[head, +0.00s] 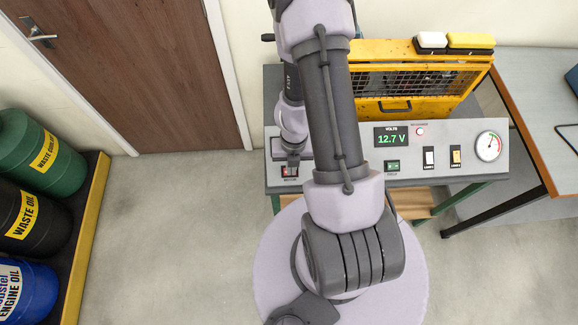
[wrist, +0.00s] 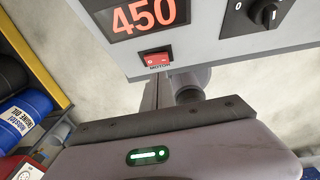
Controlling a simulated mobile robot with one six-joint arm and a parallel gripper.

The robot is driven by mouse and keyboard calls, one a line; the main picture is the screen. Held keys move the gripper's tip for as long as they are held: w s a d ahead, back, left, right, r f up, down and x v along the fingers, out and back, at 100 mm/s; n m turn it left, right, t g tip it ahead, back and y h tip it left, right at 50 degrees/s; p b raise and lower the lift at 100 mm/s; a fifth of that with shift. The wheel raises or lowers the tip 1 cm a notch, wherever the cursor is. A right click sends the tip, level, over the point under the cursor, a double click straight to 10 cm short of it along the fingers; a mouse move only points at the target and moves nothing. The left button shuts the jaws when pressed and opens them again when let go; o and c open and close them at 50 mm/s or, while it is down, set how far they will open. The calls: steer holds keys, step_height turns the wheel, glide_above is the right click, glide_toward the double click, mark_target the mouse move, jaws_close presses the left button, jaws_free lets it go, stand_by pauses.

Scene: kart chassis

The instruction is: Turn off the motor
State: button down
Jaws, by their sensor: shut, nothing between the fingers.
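The motor switch (wrist: 157,59) is a small red rocker in a dark frame, labelled MOTOR, on the front of the grey control panel (wrist: 225,50). It also shows in the head view (head: 290,171), at the panel's left end. My gripper (head: 293,160) is just above the switch there, shut and empty. In the wrist view the gripper (wrist: 162,80) points toward the switch from below in the picture. Whether it touches the switch I cannot tell. A red display (wrist: 145,14) above the switch reads 450.
A black rotary knob (wrist: 267,14) is right of the display. The panel also has a green field switch (head: 392,166), a volts display (head: 393,137) and a gauge (head: 489,146). A yellow caged box (head: 415,80) stands behind. Oil drums (head: 40,150) are left; floor between is clear.

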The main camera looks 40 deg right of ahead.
step_height(320, 180, up, 11)
steer(key=w+a+p, duration=0.1)
steer(key=p, duration=1)
steer(key=shift+a, duration=0.25)
